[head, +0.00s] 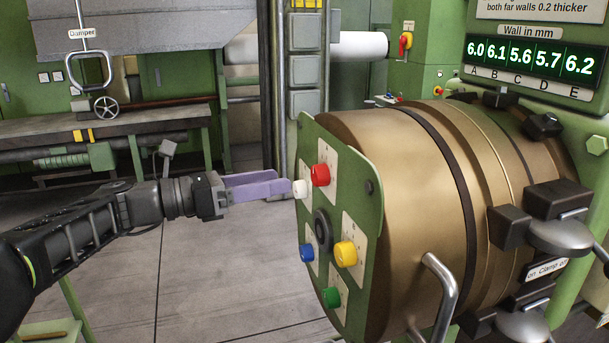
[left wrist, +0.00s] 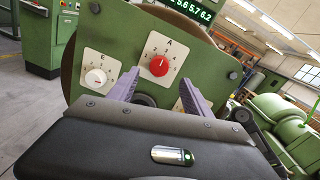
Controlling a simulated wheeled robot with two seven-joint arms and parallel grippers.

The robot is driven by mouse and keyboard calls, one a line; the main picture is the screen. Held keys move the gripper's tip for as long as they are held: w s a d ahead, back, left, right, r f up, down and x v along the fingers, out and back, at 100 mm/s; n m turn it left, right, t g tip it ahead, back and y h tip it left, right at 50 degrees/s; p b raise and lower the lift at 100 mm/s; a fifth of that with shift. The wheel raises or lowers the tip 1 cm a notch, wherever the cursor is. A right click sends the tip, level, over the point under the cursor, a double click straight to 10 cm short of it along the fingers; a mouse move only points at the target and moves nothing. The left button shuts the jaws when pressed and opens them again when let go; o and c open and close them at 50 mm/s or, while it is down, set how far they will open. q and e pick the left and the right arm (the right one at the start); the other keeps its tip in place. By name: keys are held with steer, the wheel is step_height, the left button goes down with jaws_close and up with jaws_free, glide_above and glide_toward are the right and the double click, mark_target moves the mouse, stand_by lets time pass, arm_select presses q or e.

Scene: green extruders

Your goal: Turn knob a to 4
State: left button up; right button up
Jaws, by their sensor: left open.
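Knob a is the red knob (left wrist: 159,66) on a white plate marked A, with small numbers around it. In the head view the red knob (head: 320,175) sits at the top of the green panel (head: 372,215). I cannot read for certain which number it points to. My left gripper (head: 286,186) has purple fingers, open and empty, just left of the panel. In the left wrist view the fingers (left wrist: 159,84) stand apart, with the red knob showing between and slightly above them. No contact with the knob shows. My right gripper is not in view.
A white knob (head: 300,188) marked E is close to my fingertips. Blue (head: 307,252), yellow (head: 345,254) and green (head: 331,297) knobs lie lower on the panel. A display (head: 530,60) reads 6.0, 6.1, 5.6, 5.7, 6.2. A metal handle (head: 442,290) sticks out at the front.

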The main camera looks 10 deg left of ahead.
mark_target(314, 174)
arm_select(q)
steer(key=p+x, duration=0.1)
steer(key=x, duration=0.6)
steer(key=shift+c, duration=0.2)
jaws_close()
stand_by(0.4)
